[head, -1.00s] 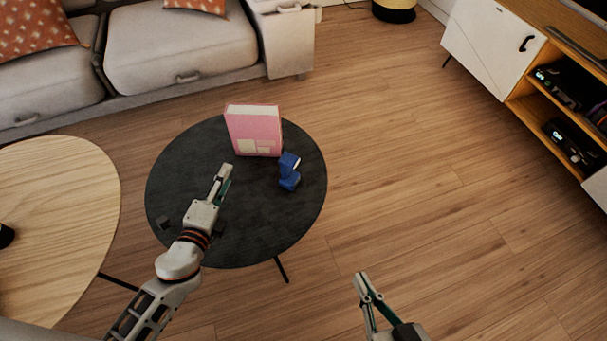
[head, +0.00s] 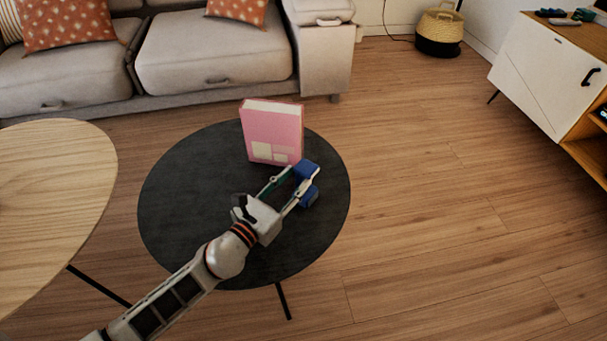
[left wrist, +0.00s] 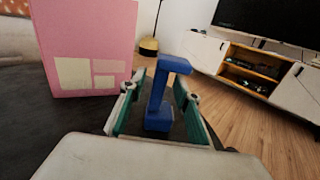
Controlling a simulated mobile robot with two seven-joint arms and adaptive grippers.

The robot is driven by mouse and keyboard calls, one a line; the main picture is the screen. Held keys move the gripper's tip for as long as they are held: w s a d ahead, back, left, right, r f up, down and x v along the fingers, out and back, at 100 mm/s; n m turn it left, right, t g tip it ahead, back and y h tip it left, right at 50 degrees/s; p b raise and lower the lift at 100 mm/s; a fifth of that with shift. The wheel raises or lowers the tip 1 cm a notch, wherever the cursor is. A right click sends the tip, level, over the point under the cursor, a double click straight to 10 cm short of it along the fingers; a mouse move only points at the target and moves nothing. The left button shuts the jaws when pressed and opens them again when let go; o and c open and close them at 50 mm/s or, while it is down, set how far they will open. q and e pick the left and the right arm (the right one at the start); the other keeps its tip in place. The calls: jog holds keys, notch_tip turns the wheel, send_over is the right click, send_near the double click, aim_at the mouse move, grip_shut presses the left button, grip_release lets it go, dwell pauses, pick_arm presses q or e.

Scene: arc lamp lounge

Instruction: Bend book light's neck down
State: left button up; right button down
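The blue book light (head: 308,171) stands on the round black table (head: 180,215), right of and in front of the pink book. In the left wrist view the book light (left wrist: 159,95) shows a base, an upright neck and a head bent over to the right at the top. My left gripper (head: 295,182) is open, its fingers to either side of the book light. In the left wrist view the fingers (left wrist: 160,98) are apart, with visible gaps to the neck. My right gripper is not in view.
The pink book (head: 273,133) stands upright close behind the left gripper. A pale wooden table (head: 50,200) is at the left. A grey sofa (head: 210,60) is behind, and a white cabinet (head: 545,75) is at the right. The floor to the right is clear.

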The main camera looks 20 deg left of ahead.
aim_at(298, 178)
pick_arm(q)
jog(key=shift+x, duration=1.6)
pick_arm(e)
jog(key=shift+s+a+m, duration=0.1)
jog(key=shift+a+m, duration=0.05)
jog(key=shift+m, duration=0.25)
pick_arm(q)
grip_shut()
